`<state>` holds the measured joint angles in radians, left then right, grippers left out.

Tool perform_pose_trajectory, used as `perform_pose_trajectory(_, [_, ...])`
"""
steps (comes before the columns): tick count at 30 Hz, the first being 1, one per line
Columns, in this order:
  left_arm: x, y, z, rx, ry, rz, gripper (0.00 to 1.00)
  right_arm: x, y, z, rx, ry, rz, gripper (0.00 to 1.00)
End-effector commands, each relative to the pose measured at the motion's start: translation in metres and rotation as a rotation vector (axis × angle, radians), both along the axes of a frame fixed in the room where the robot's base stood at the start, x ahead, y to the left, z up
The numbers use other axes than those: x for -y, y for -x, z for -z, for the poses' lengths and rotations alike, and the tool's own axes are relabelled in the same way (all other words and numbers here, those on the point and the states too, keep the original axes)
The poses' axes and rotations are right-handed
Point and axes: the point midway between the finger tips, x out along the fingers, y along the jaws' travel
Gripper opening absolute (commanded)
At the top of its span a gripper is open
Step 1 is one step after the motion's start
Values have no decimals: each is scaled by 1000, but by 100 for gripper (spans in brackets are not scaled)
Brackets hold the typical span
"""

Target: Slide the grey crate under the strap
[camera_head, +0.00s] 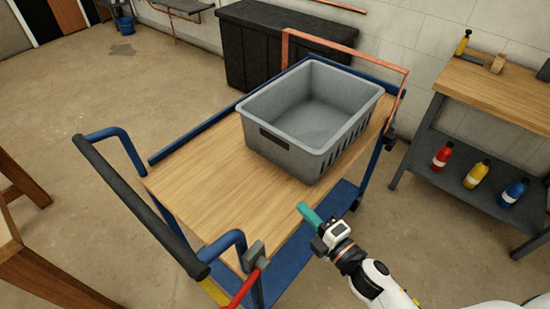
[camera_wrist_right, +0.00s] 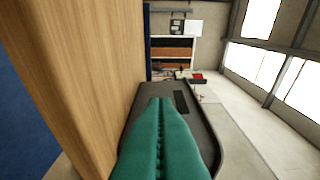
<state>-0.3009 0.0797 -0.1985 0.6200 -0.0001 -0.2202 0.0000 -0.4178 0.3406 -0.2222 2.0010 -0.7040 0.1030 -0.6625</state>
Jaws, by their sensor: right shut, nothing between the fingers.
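The grey crate (camera_head: 305,115) is an open, empty plastic box with a dark slot in its near end. It sits upright on the wooden trolley top (camera_head: 195,195). A copper-coloured strap (camera_head: 345,48) forms an arch across the trolley's far end, behind the crate; I cannot tell whether the crate's far edge reaches under it. My right gripper (camera_head: 307,214), with teal fingers, is shut and empty by the trolley's right edge, apart from the crate. My left gripper is not in view.
The trolley has a dark push bar (camera_head: 135,200) at its near left end and a red bar (camera_head: 243,288) at its near corner. A workbench (camera_head: 500,90) with coloured bottles stands right, a black chest (camera_head: 270,50) behind. The near trolley top is clear.

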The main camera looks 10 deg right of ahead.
Motion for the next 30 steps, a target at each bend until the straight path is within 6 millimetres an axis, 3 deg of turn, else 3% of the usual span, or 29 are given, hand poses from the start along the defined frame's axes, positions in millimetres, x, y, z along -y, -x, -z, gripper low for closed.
perform_pose_trajectory(23, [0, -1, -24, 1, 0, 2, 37, -69, -157, -1, -2, -5, 2, 0])
perform_pose_trajectory(30, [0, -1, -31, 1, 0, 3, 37, -43, -177, 0, -3, 0, 3, 0])
